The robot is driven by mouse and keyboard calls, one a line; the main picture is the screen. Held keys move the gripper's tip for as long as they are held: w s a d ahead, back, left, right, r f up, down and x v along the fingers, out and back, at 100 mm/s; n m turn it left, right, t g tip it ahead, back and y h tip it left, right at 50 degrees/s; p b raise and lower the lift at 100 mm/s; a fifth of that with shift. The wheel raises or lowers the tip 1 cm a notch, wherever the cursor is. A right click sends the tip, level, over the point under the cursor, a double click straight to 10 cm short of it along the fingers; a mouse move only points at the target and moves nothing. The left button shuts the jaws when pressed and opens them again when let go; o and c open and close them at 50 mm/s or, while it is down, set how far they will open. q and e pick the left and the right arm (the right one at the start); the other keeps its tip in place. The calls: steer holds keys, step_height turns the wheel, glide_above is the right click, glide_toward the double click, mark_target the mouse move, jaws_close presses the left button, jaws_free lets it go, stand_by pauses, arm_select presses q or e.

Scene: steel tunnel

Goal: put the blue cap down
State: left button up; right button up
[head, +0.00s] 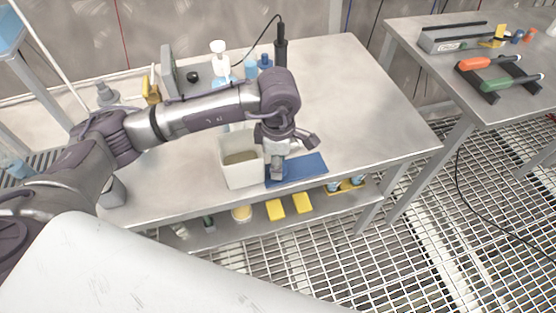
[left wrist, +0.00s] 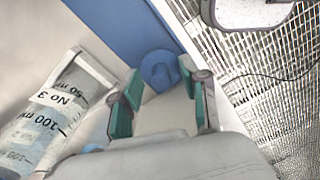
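My left gripper (head: 280,172) points down over the front edge of the bench, at the blue mat (head: 308,168). In the left wrist view its two green-padded fingers (left wrist: 165,92) stand apart. The blue cap (left wrist: 158,70) lies on or just above the blue mat (left wrist: 112,25), between and slightly beyond the fingertips. A gap shows between the cap and the right finger; contact with the left finger is unclear. In the head view the cap is hidden by the gripper. My right gripper is not in view.
A whitish open container (head: 240,165) stands close left of the gripper. A graduated vessel (left wrist: 45,115) is left of the fingers in the left wrist view. Bottles (head: 222,65) stand behind my arm. The bench's right part (head: 360,110) is clear. A second bench (head: 530,95) holds screwdrivers.

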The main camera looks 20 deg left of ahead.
arm_select(q)
steer(key=shift+r+p, duration=0.25)
steer(key=shift+p, duration=0.05)
steer(key=shift+w+r, duration=0.1)
steer(key=shift+r, duration=0.25)
step_height(320, 180, up, 11)
steer(key=b, duration=0.1)
steer(key=shift+b, duration=0.35)
